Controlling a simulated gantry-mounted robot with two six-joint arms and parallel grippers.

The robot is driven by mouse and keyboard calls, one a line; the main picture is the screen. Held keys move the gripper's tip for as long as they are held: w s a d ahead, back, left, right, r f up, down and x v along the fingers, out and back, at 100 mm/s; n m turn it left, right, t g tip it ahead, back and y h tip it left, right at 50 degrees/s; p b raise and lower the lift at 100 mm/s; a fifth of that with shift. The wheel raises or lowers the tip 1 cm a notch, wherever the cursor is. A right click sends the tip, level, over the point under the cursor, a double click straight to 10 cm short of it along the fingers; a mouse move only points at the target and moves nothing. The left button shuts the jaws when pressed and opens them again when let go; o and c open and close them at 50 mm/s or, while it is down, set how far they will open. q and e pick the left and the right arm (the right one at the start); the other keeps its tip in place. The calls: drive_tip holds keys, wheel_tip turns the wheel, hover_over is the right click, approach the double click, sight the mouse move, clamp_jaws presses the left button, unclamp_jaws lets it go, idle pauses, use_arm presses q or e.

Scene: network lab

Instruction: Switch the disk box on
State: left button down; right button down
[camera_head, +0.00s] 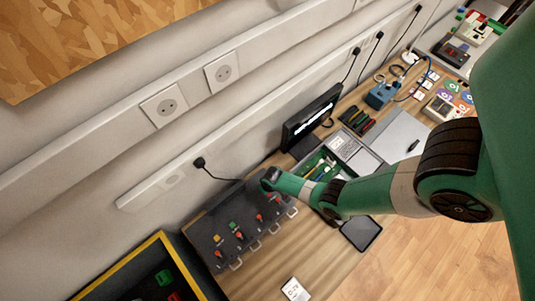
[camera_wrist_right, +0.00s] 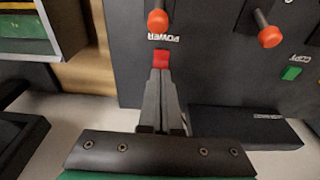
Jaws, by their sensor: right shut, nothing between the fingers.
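The disk box (camera_head: 232,232) is a dark grey unit with several orange-tipped levers, standing on the wooden bench against the wall. In the right wrist view its dark panel (camera_wrist_right: 215,60) shows a red switch (camera_wrist_right: 161,58) under the label POWER. A green button (camera_wrist_right: 291,73) labelled COPY is to the right. My right gripper (camera_wrist_right: 161,76) is shut and empty, its fingertips at the near edge of the red switch. I cannot tell whether they touch it. In the head view my right gripper (camera_head: 271,178) is at the box's far right end. My left gripper is not in view.
Orange-tipped levers (camera_wrist_right: 157,21) stick out just beyond the red switch. An open case with green boards (camera_head: 318,163) and a monitor (camera_head: 311,119) stand beyond the box. A yellow-edged black tray (camera_head: 173,243) is at the lower left.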

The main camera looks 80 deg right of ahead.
drive_tip(key=shift+f+b, duration=0.5)
drive_tip(key=shift+f, duration=0.05)
drive_tip(key=shift+r, duration=0.1)
wheel_tip(320, 180, up, 7)
drive_tip(key=p, duration=0.7)
idle(0.5)
